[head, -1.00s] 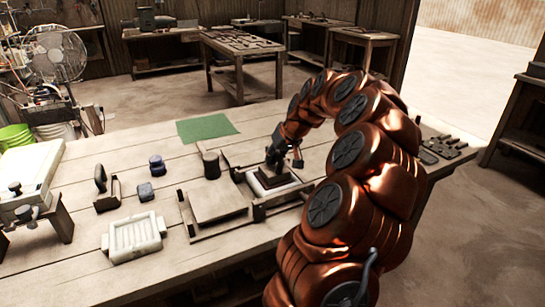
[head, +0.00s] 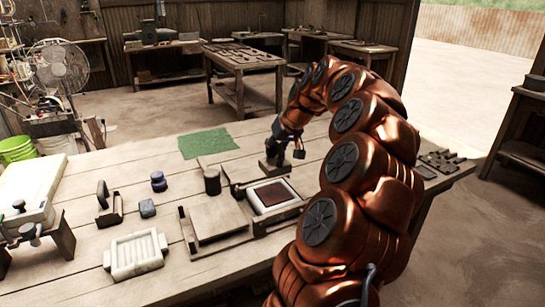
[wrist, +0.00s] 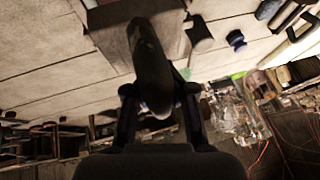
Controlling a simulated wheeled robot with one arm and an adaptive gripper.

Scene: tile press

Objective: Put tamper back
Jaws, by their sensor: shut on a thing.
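The tamper (head: 272,164) is a dark block with an upright handle, beyond the mold in the head view. My gripper (head: 289,139) is shut on its handle. In the wrist view, the dark rounded tamper handle (wrist: 150,65) sits between the fingers of my gripper (wrist: 157,88), with part of the base behind it. I cannot tell whether the tamper's base touches the table. The white-edged tile mold (head: 256,187) lies in front of it, with a flat reddish-brown fill (head: 273,194) uncovered.
A dark cylinder (head: 212,181) stands left of the mold, behind a wooden board (head: 217,217). Dark tools (head: 445,162) lie at the right end.

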